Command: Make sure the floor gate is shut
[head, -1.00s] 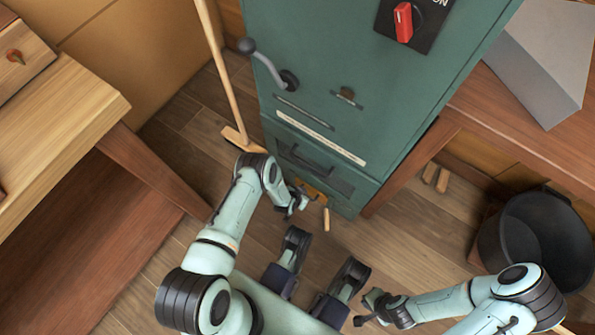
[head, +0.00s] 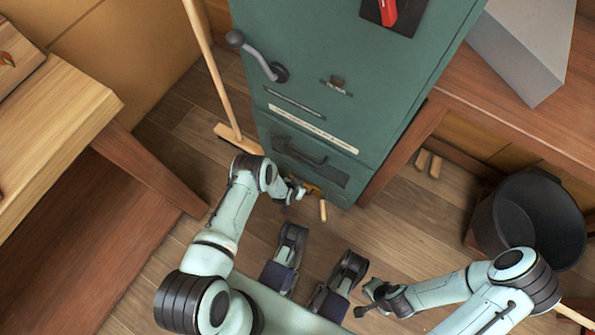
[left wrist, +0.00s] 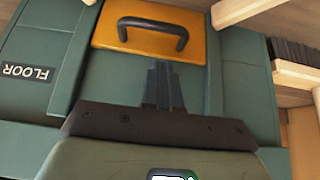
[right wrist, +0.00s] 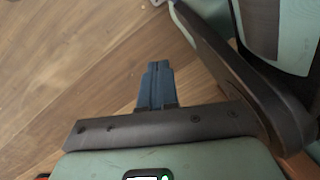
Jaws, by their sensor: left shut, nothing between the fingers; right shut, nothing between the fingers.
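The floor gate is an orange plate with a dark bar handle, seen at the top of the left wrist view (left wrist: 195,38), low on the green cabinet (head: 318,105). A "FLOOR" label (left wrist: 28,73) is on the green panel beside it. In the head view only a bit of orange shows behind my left gripper (head: 296,190). My left gripper is shut and empty, its fingertips pointing at the plate just below the handle; I cannot tell whether they touch it. How far the plate is in or out is unclear. My right gripper (head: 366,298) is shut and empty above the floor.
A broom (head: 208,75) leans left of the cabinet. A wooden bench (head: 60,125) stands at left, another (head: 500,115) at right with a grey box (head: 520,45). A black bucket (head: 525,220) stands on the floor at right. Small wooden pieces lie near the cabinet.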

